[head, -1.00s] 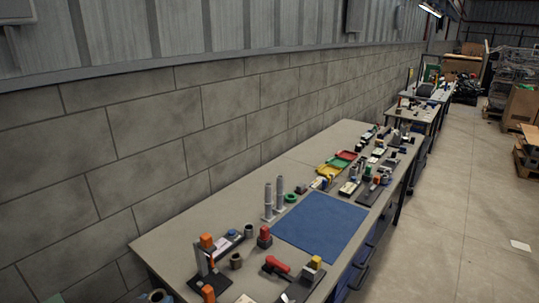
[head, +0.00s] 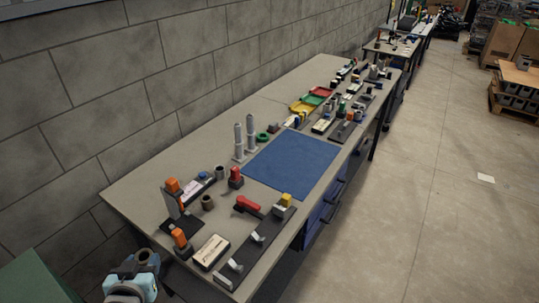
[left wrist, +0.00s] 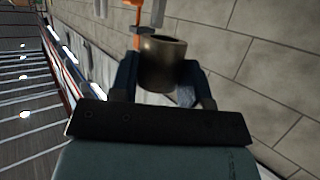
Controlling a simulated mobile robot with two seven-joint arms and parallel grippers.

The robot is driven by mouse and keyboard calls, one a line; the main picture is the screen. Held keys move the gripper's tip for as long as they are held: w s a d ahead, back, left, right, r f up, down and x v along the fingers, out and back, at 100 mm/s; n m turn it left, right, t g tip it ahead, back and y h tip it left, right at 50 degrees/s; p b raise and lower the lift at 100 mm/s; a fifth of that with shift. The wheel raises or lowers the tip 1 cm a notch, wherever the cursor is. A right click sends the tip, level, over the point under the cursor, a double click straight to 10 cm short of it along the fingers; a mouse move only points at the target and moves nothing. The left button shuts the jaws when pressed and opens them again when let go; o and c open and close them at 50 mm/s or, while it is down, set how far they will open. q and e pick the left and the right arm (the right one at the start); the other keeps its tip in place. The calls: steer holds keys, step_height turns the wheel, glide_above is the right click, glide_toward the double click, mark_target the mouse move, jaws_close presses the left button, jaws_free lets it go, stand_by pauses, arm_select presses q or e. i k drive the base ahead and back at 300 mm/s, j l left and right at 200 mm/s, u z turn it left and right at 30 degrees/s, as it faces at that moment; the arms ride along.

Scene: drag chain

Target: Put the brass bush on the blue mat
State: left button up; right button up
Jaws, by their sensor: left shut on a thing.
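My left gripper (head: 144,264) is at the bottom left of the head view, off the table's near left corner. It is shut on a short hollow cylinder, taken as the brass bush (head: 147,257). In the left wrist view the bush (left wrist: 162,64) looks dark brownish, with its open end up, between the two fingers. The blue mat (head: 292,164) lies flat and bare in the middle of the table, well to the right of and beyond the gripper. My right gripper is not in view.
On the table (head: 140,190), a brown bush (head: 207,202) and a grey ring (head: 219,172) stand between the gripper and mat. Orange-topped fixtures (head: 180,240), a red-handled clamp (head: 248,204) and two tall grey posts (head: 239,141) also stand there. A block wall runs behind.

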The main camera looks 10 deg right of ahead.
mark_target(302, 180)
steer(key=i+l, duration=0.15)
steer(key=l, duration=0.25)
steer(key=i+l+u, duration=0.15)
steer(key=l, duration=0.2)
steer(key=i+l, duration=0.2)
steer(key=l, duration=0.2)
steer(key=i+l+u, duration=0.15)
steer(key=l, duration=0.25)
steer(key=i+l, duration=0.15)
steer(key=l, duration=0.3)
steer(key=i+l+u, duration=0.1)
steer(key=l, duration=0.3)
steer(key=i+l+u, duration=0.1)
steer(key=l, duration=0.3)
steer(key=i+l, duration=0.15)
steer(key=l, duration=0.3)
steer(key=u, duration=0.05)
